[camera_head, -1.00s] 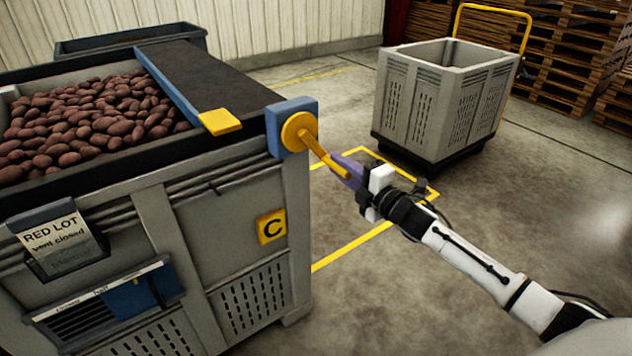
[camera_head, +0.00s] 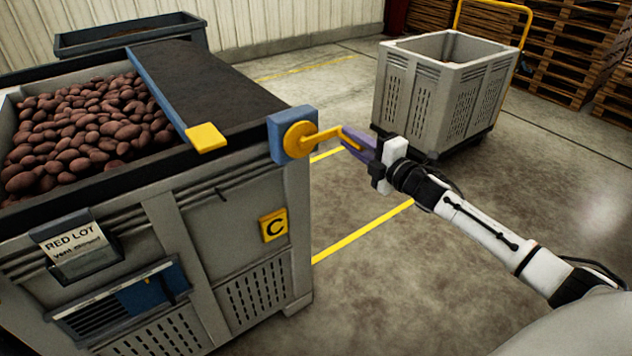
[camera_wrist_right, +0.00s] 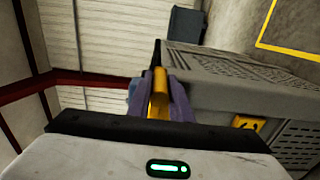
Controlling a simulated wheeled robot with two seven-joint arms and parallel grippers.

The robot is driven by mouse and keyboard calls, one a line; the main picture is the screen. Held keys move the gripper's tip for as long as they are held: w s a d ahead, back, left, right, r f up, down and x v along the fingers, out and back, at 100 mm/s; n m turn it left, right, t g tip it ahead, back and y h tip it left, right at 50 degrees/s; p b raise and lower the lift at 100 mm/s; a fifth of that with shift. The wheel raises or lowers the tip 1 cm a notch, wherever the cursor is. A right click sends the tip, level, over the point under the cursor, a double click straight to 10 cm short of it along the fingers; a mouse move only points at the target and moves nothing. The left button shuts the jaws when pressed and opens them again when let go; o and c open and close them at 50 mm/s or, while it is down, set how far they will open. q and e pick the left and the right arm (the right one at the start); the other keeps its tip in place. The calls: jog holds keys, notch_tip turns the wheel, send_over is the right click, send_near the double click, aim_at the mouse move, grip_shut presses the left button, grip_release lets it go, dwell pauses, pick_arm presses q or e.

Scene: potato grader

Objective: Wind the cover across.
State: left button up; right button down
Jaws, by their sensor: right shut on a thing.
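The black cover (camera_head: 190,82) lies over the right part of the grey potato box (camera_head: 185,222). Its blue leading bar (camera_head: 155,88) runs across the box, with a yellow tab (camera_head: 206,137) at the near end. Left of the bar, red potatoes (camera_head: 82,130) lie uncovered. A yellow crank (camera_head: 298,139) sits on a blue housing at the box's near right corner, its arm pointing right and slightly up. My right gripper (camera_head: 358,143) is shut on the crank's handle end; its purple fingers also flank the yellow handle in the right wrist view (camera_wrist_right: 160,95). My left gripper is out of view.
Floor to the right is clear; pallets (camera_head: 575,50) stand behind.

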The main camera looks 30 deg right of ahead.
jog(key=shift+a+r, duration=0.1)
jog(key=shift+r, duration=0.2)
jog(key=r+p, duration=0.3)
jog(key=shift+a+r+p, duration=0.3)
jog(key=shift+r+p, duration=0.05)
jog(key=shift+r, duration=0.05)
jog(key=a+r+p, duration=0.3)
jog(key=a+r, duration=0.2)
jog(key=a, duration=0.4)
jog(key=shift+s+a+r+p, duration=0.2)
jog(key=shift+s+a+p, duration=0.1)
jog(key=shift+s+p, duration=0.15)
